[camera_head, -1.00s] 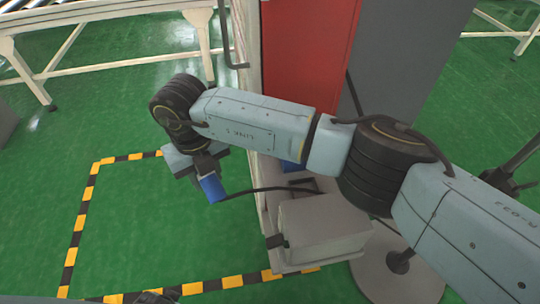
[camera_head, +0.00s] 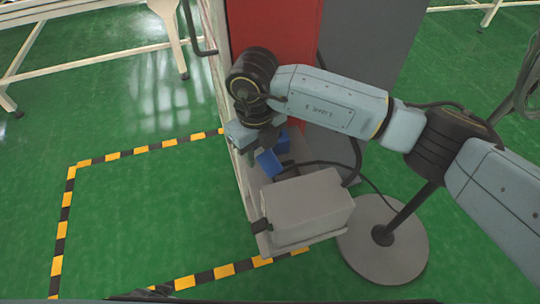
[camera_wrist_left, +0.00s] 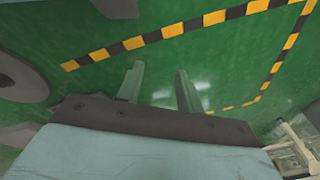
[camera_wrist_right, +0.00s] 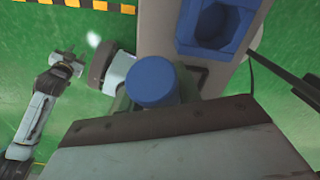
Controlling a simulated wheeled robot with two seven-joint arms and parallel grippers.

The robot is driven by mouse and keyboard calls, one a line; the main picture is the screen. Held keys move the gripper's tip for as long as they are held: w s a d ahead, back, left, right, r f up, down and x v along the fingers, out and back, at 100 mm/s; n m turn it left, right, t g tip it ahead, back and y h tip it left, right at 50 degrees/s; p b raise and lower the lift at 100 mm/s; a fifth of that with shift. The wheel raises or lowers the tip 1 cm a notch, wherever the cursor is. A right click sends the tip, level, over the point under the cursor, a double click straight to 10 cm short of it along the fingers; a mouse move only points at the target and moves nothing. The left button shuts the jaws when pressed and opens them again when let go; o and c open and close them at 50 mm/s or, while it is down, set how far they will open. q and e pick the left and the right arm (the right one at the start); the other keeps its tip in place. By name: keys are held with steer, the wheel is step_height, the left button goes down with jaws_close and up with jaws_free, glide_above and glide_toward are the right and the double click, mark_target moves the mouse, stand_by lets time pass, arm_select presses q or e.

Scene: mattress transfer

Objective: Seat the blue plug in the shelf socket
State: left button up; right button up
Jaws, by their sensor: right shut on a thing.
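The blue plug (camera_head: 268,162) is held in my right gripper (camera_head: 258,149), beside the shelf's edge in the head view. In the right wrist view the round end of the plug (camera_wrist_right: 152,84) shows between the fingers, which are mostly hidden. The blue shelf socket (camera_wrist_right: 214,30), with a faceted opening, lies up and right of the plug there, apart from it. In the head view the socket (camera_head: 283,140) is partly hidden behind my gripper. My left gripper (camera_wrist_left: 160,88) is open and empty over the green floor.
A grey box (camera_head: 308,208) stands on the shelf (camera_head: 262,240), close to the plug. A black cable (camera_head: 315,164) runs behind it. A red cabinet (camera_head: 275,28) rises behind. A round-based stand (camera_head: 395,260) is at right. The taped floor area (camera_head: 140,220) is clear.

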mark_target(271, 155)
steer(key=d, duration=0.2)
steer(key=shift+w+d, duration=0.35)
steer(key=shift+w, duration=0.05)
step_height(271, 155, down, 2)
steer(key=shift+s+a+b, duration=0.1)
steer(key=shift+b, duration=0.3)
steer(key=shift+a+f, duration=0.1)
steer(key=shift+f, duration=0.45)
arm_select(q)
steer(key=shift+w+d+r, duration=0.1)
steer(key=shift+w+r, duration=0.5)
steer(key=shift+r, duration=0.2)
arm_select(e)
steer(key=shift+f, duration=0.2)
steer(key=o, duration=1.1)
arm_select(q)
steer(key=shift+w+d+r, duration=0.1)
steer(key=shift+w+r, duration=0.15)
steer(key=shift+r, duration=0.1)
arm_select(e)
steer(key=shift+o, duration=0.2)
